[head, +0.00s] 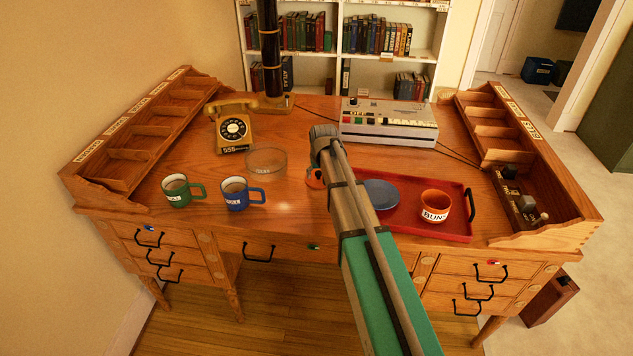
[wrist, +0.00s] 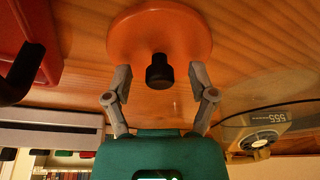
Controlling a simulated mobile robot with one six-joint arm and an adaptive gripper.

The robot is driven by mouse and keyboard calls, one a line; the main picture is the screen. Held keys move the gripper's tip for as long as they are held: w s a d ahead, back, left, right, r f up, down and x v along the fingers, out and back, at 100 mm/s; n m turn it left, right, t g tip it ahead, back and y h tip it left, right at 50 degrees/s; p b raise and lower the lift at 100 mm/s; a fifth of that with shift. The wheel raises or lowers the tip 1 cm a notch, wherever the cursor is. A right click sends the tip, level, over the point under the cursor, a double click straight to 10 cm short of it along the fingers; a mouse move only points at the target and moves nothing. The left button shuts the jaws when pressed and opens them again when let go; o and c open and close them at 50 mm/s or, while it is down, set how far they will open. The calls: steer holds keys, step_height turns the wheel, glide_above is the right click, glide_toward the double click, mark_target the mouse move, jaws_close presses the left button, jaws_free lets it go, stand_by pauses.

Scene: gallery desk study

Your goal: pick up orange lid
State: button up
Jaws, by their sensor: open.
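The orange lid (wrist: 128,35) lies on the wooden desk with its black knob (wrist: 160,72) facing my gripper (wrist: 161,82). In the wrist view the two grey fingers are open, one on each side of the knob, with visible gaps on both sides. The fingers do not appear to touch it. In the head view only a small part of the orange lid (head: 313,179) shows at the left of my arm, left of the red tray. My arm hides the rest, and the fingers cannot be made out there.
The red tray (head: 452,229) holds a blue plate (head: 381,194) and an orange bowl (head: 436,205). A glass dish (head: 267,163), blue mug (head: 237,195) and green mug (head: 178,191) stand left. A yellow telephone (head: 233,128) and a grey machine (head: 390,121) are behind. Bare desk lies front centre.

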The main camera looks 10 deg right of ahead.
steer(key=shift+c, duration=0.2)
stand_by(0.3)
jaws_close()
